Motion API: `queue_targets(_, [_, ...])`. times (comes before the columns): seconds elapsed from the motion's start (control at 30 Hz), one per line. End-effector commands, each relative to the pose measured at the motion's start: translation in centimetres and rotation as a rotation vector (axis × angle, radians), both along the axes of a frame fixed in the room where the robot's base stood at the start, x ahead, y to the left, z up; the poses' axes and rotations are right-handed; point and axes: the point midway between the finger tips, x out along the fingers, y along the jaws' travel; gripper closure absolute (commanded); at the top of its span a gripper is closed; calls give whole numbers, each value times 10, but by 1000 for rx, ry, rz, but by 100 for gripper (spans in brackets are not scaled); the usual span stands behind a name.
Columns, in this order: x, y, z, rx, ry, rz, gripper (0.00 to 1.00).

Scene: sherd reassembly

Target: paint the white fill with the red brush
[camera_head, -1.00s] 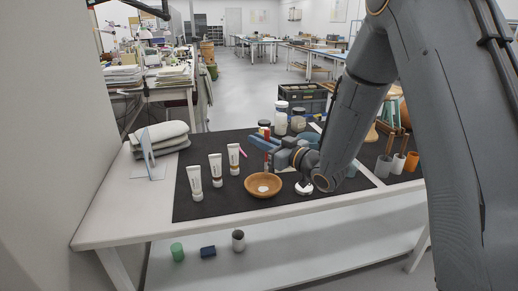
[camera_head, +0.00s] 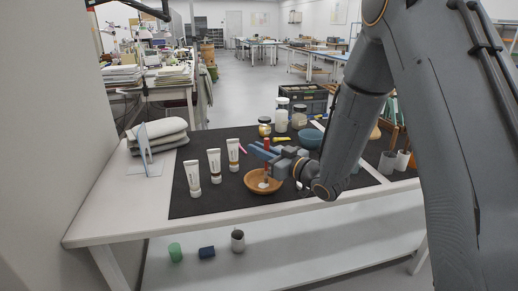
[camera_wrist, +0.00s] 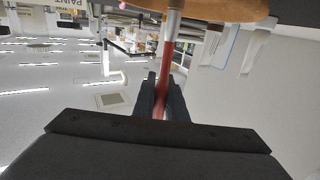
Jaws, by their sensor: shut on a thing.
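My gripper (camera_head: 267,156) is shut on the red brush (camera_head: 266,174) and holds it upright, bristle end down, over the wooden bowl (camera_head: 279,187). A white patch (camera_head: 263,185), apparently the white fill, shows inside the bowl, at the brush's lower end. I cannot tell whether the bristles touch it. In the wrist view the red handle (camera_wrist: 165,66) runs between my two dark fingers (camera_wrist: 160,96). Its metal ferrule passes up by the bowl's edge (camera_wrist: 220,8); the tip is out of sight.
Three white tubes (camera_head: 214,166) stand left of the bowl on the black mat (camera_head: 225,202). Jars (camera_head: 299,117) and a blue bowl (camera_head: 310,139) stand behind my gripper. Grey cups (camera_head: 386,163) are at the right.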

Motion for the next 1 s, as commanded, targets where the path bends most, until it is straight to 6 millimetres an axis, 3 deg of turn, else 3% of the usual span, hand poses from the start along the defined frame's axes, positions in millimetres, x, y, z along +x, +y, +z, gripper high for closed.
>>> queue_targets(1.0, [0,0,-4,0,0,0,100])
